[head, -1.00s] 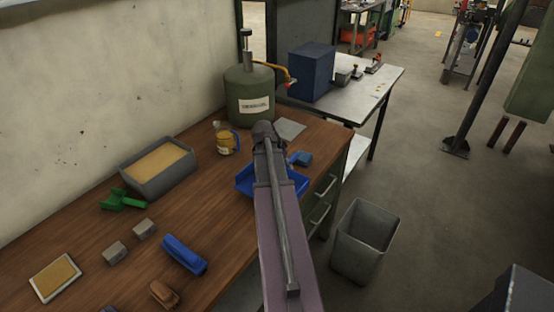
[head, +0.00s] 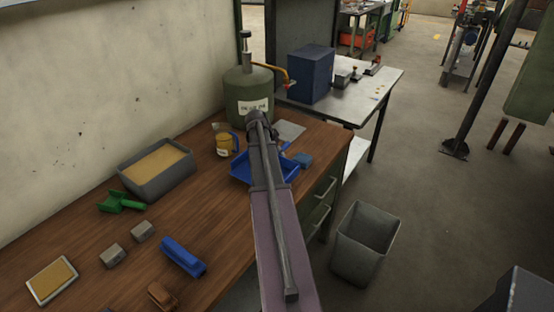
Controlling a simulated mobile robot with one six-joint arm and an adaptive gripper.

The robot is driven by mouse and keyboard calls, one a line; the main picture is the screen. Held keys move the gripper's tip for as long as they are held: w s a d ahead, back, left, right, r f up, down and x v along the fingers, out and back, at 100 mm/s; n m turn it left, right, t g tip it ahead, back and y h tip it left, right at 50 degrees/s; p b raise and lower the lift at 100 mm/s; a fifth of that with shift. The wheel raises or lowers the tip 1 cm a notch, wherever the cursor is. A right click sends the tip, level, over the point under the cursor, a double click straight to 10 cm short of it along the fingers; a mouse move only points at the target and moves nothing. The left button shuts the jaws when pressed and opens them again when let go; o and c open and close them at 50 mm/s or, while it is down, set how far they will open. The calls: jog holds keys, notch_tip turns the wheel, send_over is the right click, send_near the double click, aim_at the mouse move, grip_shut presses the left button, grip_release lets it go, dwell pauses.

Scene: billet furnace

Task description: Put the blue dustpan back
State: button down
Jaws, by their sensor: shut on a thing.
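The blue dustpan (head: 243,172) is over the right part of the wooden bench, partly covered by my arm. My gripper (head: 284,150) is mostly hidden behind my forearm, at the dustpan. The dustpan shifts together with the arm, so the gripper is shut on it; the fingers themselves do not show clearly. I cannot tell how far the dustpan is above the bench top.
The bench (head: 205,205) holds a sand-filled grey bin (head: 157,172), green scoop (head: 120,202), yellow jug (head: 226,144), green tank (head: 248,95), grey blocks (head: 113,256) and a blue brush-like item (head: 183,256). A grey waste bin (head: 364,243) stands on the floor at right.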

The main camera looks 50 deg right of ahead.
jog(key=shift+w+d, duration=0.2)
jog(key=shift+w, duration=0.05)
jog(key=shift+w+d+f+b, duration=0.2)
jog(key=shift+w+f+b, duration=0.1)
jog(key=shift+f+b, duration=1.55)
jog(key=shift+c, duration=2.4)
grip_release()
jog(key=shift+r, duration=0.2)
jog(key=p+v, duration=0.5)
jog(key=shift+a+r, duration=0.1)
jog(key=shift+r, duration=0.1)
jog(key=p+v, duration=0.6)
